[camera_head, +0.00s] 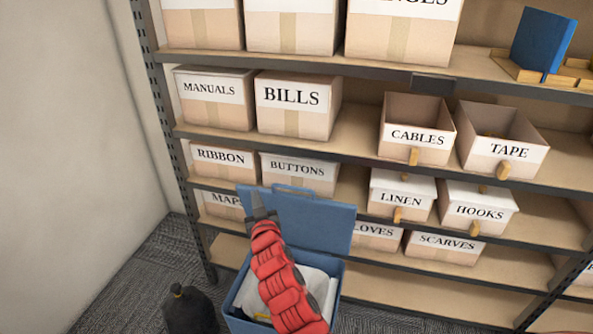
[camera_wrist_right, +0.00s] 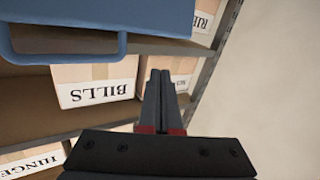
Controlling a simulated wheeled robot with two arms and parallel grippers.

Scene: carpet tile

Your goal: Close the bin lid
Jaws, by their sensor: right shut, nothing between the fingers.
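A blue bin (camera_head: 240,299) stands on the carpet in front of the shelf, with a white liner (camera_head: 318,287) inside. Its blue lid (camera_head: 325,226) is raised, upright at the back of the bin, with a loop handle (camera_head: 293,191) on its top edge. My right gripper (camera_head: 258,200) is shut and empty, in front of the left part of the lid; whether it touches the lid is unclear. In the right wrist view the gripper (camera_wrist_right: 160,75) points toward the shelf, and the lid (camera_wrist_right: 150,12) with its handle (camera_wrist_right: 65,50) shows at the top. My left gripper is not in view.
A metal shelf (camera_head: 355,165) with labelled boxes, such as the BILLS box (camera_head: 295,115) and the LINEN box (camera_head: 400,198), stands close behind the lid. A dark rounded object (camera_head: 190,312) is left of the bin. A wall (camera_head: 70,120) is at the left.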

